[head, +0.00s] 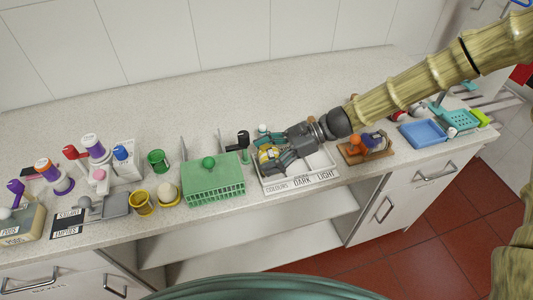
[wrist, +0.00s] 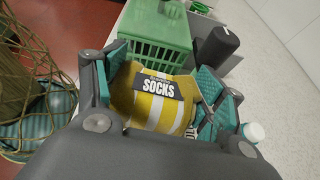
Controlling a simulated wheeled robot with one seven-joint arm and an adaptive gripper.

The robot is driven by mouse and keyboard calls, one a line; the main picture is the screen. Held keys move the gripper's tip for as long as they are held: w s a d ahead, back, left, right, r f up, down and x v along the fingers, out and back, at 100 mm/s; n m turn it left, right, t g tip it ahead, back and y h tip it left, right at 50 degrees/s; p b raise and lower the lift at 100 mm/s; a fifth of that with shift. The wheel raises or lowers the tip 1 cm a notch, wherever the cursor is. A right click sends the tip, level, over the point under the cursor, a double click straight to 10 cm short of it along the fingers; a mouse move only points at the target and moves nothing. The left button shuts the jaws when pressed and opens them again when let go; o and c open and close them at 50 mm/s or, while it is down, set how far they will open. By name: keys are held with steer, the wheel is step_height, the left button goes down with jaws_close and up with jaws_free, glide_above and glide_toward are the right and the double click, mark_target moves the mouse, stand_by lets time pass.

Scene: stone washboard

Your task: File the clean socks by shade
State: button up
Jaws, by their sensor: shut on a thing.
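My gripper (head: 270,157) is shut on a yellow and white striped sock bundle (wrist: 150,108) with a dark label reading SOCKS. The bundle sits between the teal finger pads in the wrist view. A white sorting tray (head: 301,186) has front labels reading COLOURS, DARK and LIGHT from left to right. The gripper and bundle are over its left part, by COLOURS. I cannot tell whether the bundle touches the tray floor. My gripper and arm hide part of the tray.
A wooden stand (head: 365,153) with an orange-topped item is close on the right, then a blue tray (head: 423,133).

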steer(key=shift+f, duration=0.3)
steer(key=o, duration=1.1)
steer(key=v, duration=1.2)
